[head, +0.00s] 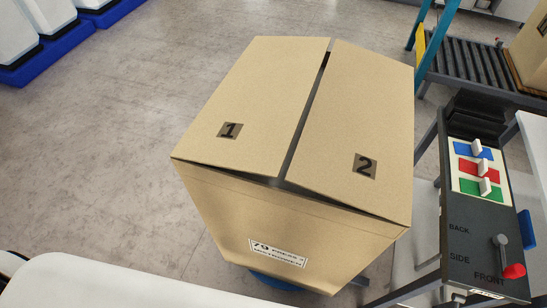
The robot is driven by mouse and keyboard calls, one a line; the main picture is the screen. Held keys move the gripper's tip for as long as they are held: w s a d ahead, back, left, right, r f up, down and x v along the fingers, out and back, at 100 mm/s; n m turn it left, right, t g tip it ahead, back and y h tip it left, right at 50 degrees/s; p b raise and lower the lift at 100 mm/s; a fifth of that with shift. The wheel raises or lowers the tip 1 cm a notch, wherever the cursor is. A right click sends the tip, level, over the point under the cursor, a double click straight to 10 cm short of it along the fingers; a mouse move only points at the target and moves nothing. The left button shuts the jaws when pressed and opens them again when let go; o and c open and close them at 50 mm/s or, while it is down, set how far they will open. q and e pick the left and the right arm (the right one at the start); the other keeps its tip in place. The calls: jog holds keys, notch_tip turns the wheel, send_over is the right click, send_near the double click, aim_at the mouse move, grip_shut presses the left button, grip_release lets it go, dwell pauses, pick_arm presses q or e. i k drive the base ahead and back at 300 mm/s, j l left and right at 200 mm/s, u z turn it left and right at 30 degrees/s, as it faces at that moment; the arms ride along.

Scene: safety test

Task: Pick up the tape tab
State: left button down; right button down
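No thing is labelled as a tape tab. Small upright white pieces stand on coloured patches on a panel at the right: one on the blue patch (472,151), one on the red patch (479,170) and one on the green patch (481,189). I cannot tell whether one of these is the tape tab. A large cardboard box (225,215) stands in the middle. Its flap marked 1 (262,90) and flap marked 2 (365,115) are folded over, with a dark gap between them. Neither of my grippers is in view.
The dark stand (470,238) has BACK, SIDE and FRONT lettering and a red-knobbed lever (512,270). A roller conveyor (468,62) carries another carton at the upper right. Blue trays (45,58) with white containers are at the upper left. Open floor lies left of the box.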

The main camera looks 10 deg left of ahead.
aim_at(481, 170)
jog(key=z, duration=1.2)
